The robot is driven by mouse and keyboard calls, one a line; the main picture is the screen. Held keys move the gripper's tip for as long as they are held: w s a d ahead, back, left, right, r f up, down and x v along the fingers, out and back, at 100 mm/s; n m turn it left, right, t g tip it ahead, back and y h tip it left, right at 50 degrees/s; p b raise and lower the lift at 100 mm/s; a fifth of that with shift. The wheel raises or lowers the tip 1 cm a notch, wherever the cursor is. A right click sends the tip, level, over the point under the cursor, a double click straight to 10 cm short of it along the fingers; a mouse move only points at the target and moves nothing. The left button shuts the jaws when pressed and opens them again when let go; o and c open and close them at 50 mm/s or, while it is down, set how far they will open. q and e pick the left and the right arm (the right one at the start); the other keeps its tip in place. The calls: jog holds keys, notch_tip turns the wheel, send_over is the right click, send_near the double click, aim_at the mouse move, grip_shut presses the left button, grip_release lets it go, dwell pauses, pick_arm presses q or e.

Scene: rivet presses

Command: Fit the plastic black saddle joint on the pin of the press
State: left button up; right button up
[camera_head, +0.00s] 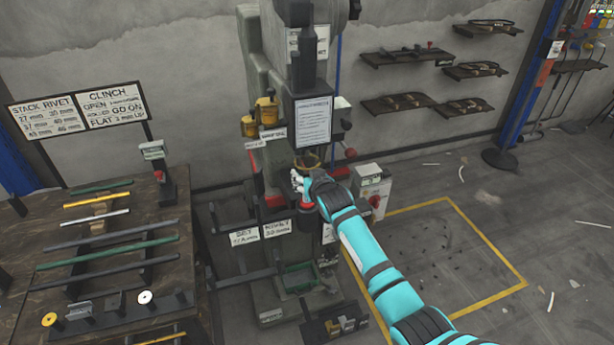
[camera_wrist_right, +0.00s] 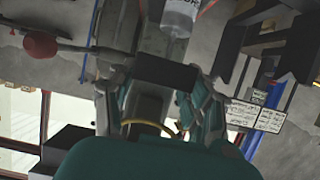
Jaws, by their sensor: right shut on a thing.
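The tall grey-green press (camera_head: 262,60) stands against the back wall, with a white notice sheet on its front. My right gripper (camera_head: 299,180) is at the middle of the press, just below the notice. In the right wrist view my right gripper (camera_wrist_right: 158,105) has its fingers shut on a dark block, which looks like the black saddle joint (camera_wrist_right: 164,72). The joint is too small to make out in the head view. I cannot pick out the pin, nor tell whether the joint touches it. My left gripper is not in view.
A dark workbench (camera_head: 108,256) with rods and small parts stands at left. A red knob (camera_wrist_right: 40,44) shows in the wrist view. The yellow-marked floor is mostly clear.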

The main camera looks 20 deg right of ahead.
jog(key=shift+f+b, duration=0.75)
jog(key=shift+f, duration=0.45)
jog(key=o, duration=1.1)
jog(key=shift+s, duration=0.1)
jog(key=v, duration=1.1)
jog(key=shift+s+r, duration=0.15)
jog(key=shift+s, duration=0.25)
